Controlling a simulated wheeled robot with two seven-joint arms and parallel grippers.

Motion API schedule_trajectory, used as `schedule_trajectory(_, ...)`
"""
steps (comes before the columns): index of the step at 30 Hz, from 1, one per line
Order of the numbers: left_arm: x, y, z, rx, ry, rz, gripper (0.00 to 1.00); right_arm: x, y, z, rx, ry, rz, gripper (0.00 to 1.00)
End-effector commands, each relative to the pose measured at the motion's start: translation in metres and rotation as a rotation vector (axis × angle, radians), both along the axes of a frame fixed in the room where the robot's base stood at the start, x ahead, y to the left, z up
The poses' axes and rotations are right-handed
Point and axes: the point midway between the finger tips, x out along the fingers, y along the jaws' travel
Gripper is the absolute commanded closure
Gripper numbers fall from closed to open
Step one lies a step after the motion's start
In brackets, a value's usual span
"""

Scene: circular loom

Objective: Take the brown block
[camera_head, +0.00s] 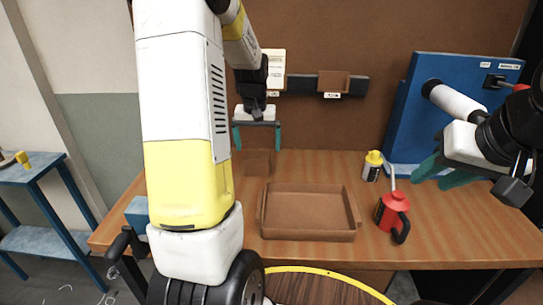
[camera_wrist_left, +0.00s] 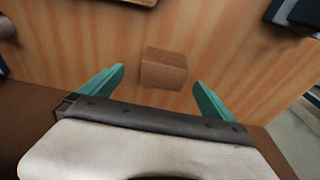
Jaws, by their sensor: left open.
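The brown block (camera_head: 258,163) sits on the wooden table behind the brown tray, close to the back board. It also shows in the left wrist view (camera_wrist_left: 163,68), lying on the table between and beyond the two teal fingers. My left gripper (camera_head: 257,137) is open and empty, pointing down above the block and apart from it. It also shows in the left wrist view (camera_wrist_left: 159,79). My right gripper (camera_head: 427,183) is at the right, with its teal fingers apart and nothing seen between them.
An empty brown tray (camera_head: 308,212) lies in front of the block. A red can (camera_head: 392,208) and a yellow-capped bottle (camera_head: 373,166) stand to its right. A blue panel (camera_head: 455,95) rises at the back right. A wall rack (camera_head: 310,84) is behind my left gripper.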

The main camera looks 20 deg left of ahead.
Motion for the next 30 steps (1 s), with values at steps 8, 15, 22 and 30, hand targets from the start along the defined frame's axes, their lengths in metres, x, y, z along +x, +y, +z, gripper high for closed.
schedule_trajectory(8,0.012,0.011,-0.032,0.012,0.027,0.016,0.00,0.000,0.000,0.000,0.000,0.000,0.000,0.64)
schedule_trajectory(15,0.016,0.011,-0.060,0.011,0.028,0.015,0.00,0.000,0.000,0.000,0.000,0.000,0.000,0.64)
schedule_trajectory(22,0.022,0.013,-0.091,0.012,0.027,0.015,0.00,0.000,0.000,0.000,0.000,0.000,0.000,0.64)
schedule_trajectory(30,0.023,0.013,-0.095,0.011,0.024,0.015,0.00,0.000,0.000,0.000,0.000,0.000,0.000,0.64)
